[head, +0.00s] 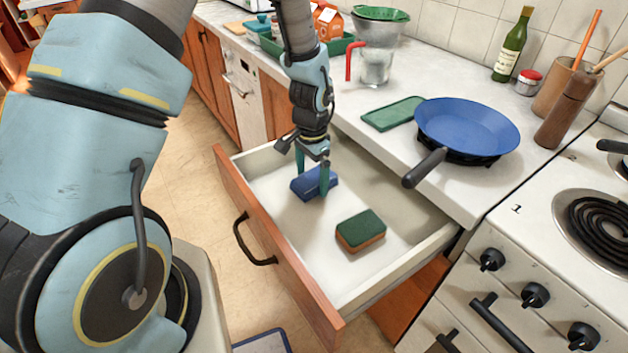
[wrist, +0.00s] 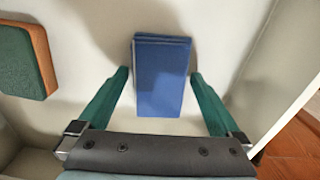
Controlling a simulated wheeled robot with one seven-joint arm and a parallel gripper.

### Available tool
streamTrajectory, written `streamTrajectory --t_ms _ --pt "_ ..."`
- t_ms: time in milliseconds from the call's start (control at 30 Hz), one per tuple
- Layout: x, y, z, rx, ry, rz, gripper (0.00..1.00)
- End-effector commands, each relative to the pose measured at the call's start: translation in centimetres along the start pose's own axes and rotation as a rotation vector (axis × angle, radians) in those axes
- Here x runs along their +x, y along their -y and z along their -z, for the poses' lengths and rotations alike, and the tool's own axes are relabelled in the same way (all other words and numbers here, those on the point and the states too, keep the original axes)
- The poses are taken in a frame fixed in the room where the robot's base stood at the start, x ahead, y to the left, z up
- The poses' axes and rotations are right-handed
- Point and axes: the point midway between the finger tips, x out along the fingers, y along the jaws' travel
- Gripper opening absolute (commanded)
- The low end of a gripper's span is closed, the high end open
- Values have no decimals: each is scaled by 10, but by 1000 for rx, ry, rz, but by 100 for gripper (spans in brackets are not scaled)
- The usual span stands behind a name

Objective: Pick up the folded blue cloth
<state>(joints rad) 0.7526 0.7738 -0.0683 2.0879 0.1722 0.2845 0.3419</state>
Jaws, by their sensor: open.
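The folded blue cloth (head: 309,184) lies flat in the open drawer, towards its far left part. In the wrist view the cloth (wrist: 160,75) is a dark blue rectangle with its near end between my two green fingers. My gripper (head: 313,182) points down into the drawer over the cloth. In the wrist view my gripper (wrist: 160,78) is open, one finger on each side of the cloth, with a small gap on both sides. Whether the fingertips touch the drawer floor I cannot tell.
A green and orange sponge (head: 360,231) lies in the same drawer, nearer its right end; the wrist view shows it at left. The drawer's walls (head: 398,278) surround both. A blue pan (head: 467,127) and a green board (head: 393,114) are on the counter above.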

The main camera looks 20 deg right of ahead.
Motion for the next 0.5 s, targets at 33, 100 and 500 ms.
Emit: streamTrajectory --t_ms 33,100,500 --pt "0 0 0 0 0 0 100" --pt "0 0 0 0 0 0 96" --pt "0 0 0 0 0 0 50"
